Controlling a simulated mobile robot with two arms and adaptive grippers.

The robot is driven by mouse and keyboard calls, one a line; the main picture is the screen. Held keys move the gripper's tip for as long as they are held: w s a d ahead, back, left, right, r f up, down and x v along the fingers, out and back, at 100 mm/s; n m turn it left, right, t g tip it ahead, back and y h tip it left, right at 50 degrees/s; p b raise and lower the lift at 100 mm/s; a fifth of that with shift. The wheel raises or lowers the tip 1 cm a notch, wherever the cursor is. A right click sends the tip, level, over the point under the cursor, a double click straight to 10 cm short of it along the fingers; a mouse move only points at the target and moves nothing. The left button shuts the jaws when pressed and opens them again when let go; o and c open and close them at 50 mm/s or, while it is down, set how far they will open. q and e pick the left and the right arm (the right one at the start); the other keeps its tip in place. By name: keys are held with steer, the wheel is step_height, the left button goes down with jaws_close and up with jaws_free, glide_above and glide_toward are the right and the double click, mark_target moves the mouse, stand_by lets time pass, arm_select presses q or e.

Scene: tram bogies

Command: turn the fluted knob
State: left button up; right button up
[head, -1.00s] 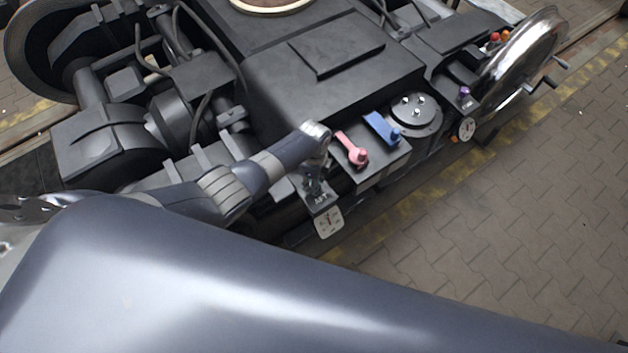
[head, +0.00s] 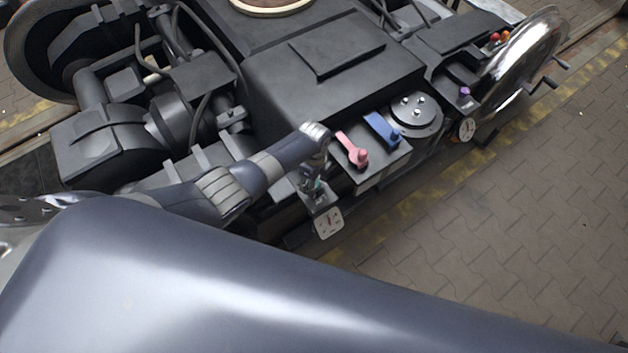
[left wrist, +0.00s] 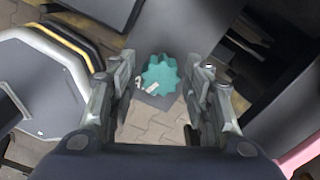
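The fluted knob (left wrist: 160,74) is teal with a scalloped rim and sits on a grey plate in the left wrist view. A small white mark shows at its lower left side. My left gripper (left wrist: 159,88) is open, with one finger on each side of the knob and a gap to both. In the head view my left gripper (head: 314,186) points down at the small block above a white dial (head: 328,222). My right gripper is in neither view.
The paved floor (head: 500,230) is clear.

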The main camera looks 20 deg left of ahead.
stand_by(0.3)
arm_select(q)
steer(key=shift+w+r, duration=0.1)
steer(key=shift+r, duration=0.05)
steer(key=shift+r, duration=0.65)
step_height(320, 180, up, 10)
steer(key=shift+r, duration=0.25)
